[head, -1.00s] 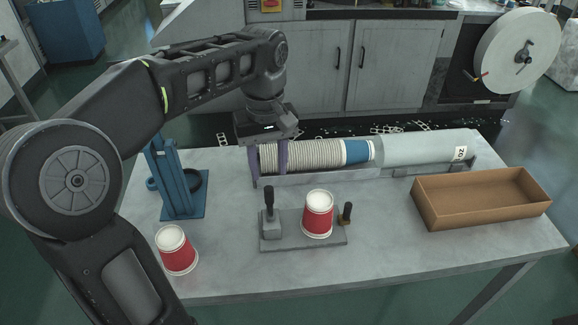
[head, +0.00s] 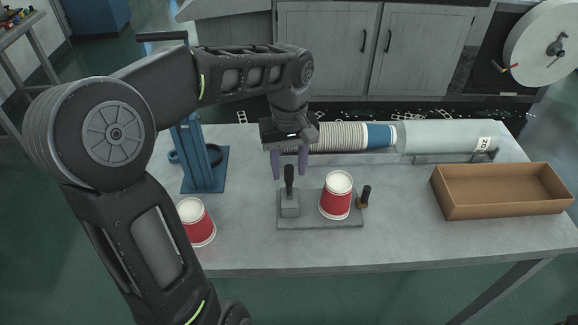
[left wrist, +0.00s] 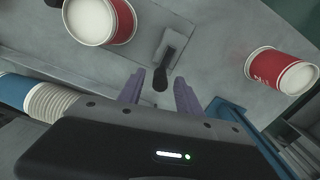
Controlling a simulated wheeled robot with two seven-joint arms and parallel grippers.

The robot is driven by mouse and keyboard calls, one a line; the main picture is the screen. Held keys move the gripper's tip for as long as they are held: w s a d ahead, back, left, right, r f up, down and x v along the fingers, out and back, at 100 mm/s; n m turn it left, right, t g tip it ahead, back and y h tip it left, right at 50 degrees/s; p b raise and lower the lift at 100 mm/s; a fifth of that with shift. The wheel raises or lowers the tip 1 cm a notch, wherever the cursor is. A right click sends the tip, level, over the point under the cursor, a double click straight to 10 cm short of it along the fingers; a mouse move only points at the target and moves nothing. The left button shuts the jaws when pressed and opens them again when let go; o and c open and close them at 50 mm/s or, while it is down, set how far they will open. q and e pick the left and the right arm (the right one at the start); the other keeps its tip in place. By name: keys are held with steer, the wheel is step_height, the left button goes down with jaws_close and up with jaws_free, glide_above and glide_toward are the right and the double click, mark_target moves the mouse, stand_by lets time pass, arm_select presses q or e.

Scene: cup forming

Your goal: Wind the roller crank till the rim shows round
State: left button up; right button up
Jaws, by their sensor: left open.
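A grey rolling fixture (head: 310,222) on the table carries a grey block with an upright black handle (head: 289,176) at its left. A red cup with a white top (head: 336,202) stands on the fixture's middle. A smaller dark knob with a brass-coloured base (head: 363,197) is at its right end; I cannot tell which handle is the crank. My left gripper (head: 290,175) points down with purple fingers open at the black handle's top. In the left wrist view, the handle (left wrist: 162,75) shows between the fingertips (left wrist: 158,88), not clasped. My right gripper is out of view.
Another red cup (head: 198,225) stands at the table's left front, close to my left arm. A blue stand (head: 204,165) is behind it. A cup stack (head: 340,136) and grey tube (head: 445,138) lie along the back. An empty brown box (head: 500,205) is at right.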

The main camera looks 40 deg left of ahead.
arm_select(q)
steer(key=shift+f, duration=0.4)
steer(key=shift+c, duration=0.4)
jaws_close()
